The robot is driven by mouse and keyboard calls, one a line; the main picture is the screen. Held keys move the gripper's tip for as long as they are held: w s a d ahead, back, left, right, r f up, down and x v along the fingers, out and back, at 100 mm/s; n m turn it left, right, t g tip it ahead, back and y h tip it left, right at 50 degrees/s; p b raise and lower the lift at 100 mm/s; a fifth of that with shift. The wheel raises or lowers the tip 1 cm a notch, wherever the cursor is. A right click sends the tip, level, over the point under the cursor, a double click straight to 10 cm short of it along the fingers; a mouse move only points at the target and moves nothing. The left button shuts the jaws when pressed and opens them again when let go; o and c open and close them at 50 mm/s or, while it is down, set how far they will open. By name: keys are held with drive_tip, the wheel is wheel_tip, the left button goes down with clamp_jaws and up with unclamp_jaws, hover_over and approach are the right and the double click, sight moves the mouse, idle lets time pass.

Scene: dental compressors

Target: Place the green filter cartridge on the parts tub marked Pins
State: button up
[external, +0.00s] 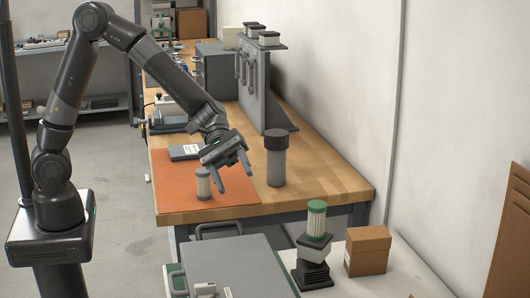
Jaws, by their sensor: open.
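The green filter cartridge (316,219), pleated white with a green cap, stands upright at the lower right. Grey-lidded tubs (269,39) sit on top of the upright grey panel. No Pins label is legible. My gripper (235,180) is open and empty, pointing down above the orange mat. It is to the left of and behind the green cartridge. A grey-capped cartridge (203,186) stands on the mat, left of my fingers.
A tall dark-capped grey cylinder (276,163) stands right of my gripper on the wooden bench (330,183). The orange mat (178,207) holds a small grey box (185,152). A cardboard box (367,250) and a grey case (238,270) are in front.

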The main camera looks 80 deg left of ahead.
drive_tip(key=s+a+r+m+t+y, duration=0.1)
drive_tip(key=s+a+m+y, duration=0.3)
drive_tip(key=s+a, duration=0.4)
drive_tip(key=s+a+r+m+t+y, duration=0.1)
drive_tip(key=s+a+r+m+y, duration=0.3)
drive_tip(key=s+a, duration=0.3)
drive_tip(key=s+a+r+m+t+y, duration=0.2)
drive_tip(key=s+a+m+y, duration=0.2)
drive_tip(key=s+a, duration=0.4)
drive_tip(key=a+y, duration=0.1)
drive_tip(key=a, duration=0.3)
drive_tip(key=shift+s+a+r, duration=0.3)
drive_tip(key=shift+a+r, duration=0.05)
